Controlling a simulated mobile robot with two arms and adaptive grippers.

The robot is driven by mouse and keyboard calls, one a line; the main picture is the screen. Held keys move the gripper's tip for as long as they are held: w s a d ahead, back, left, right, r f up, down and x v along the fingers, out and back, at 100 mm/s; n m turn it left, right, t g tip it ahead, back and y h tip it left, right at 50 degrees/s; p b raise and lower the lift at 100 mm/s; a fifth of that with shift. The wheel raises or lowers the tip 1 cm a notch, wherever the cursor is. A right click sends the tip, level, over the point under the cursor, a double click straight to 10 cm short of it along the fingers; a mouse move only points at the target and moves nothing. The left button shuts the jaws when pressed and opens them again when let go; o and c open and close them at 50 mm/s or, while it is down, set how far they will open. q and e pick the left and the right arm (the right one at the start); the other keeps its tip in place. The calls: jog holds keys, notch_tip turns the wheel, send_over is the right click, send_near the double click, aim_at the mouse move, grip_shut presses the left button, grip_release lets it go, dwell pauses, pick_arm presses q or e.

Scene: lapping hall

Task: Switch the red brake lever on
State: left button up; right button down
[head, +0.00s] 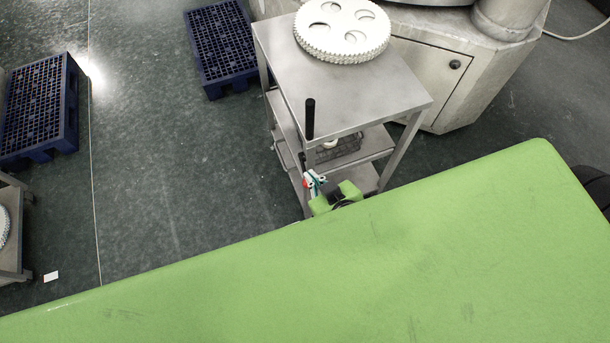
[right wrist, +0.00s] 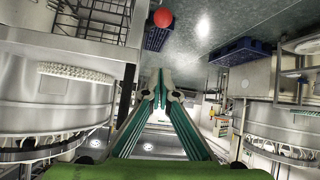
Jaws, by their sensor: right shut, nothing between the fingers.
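A round red knob (right wrist: 163,17) shows at the top of the right wrist view, above and slightly right of the fingertips and apart from them in the picture. I take it for the end of the brake lever; its stem and position are not clear. In the head view a small red spot (head: 306,184) shows beside my right gripper (head: 315,182), low by the steel trolley's near leg. The right gripper's teal fingers (right wrist: 162,80) meet at the tips in the wrist view, shut and empty. My left gripper is not in view.
The steel trolley (head: 374,103) has a black upright handle (head: 310,118) at its near corner and carries white toothed discs (head: 342,31). Blue pallets (head: 222,45) lie on the dark floor. A machine base (head: 425,68) stands behind. Open floor lies left of the trolley.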

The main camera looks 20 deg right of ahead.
jog(key=w+f, duration=0.2)
jog(key=w+f+p, duration=0.1)
jog(key=f, duration=0.2)
jog(key=w+f, duration=0.2)
jog(key=shift+w+a+f+p, duration=0.15)
jog(key=shift+w+f+p, duration=0.15)
jog(key=shift+p, duration=0.1)
jog(key=shift+s+f, duration=0.25)
jog(key=shift+s, duration=0.25)
jog(key=shift+f, duration=0.1)
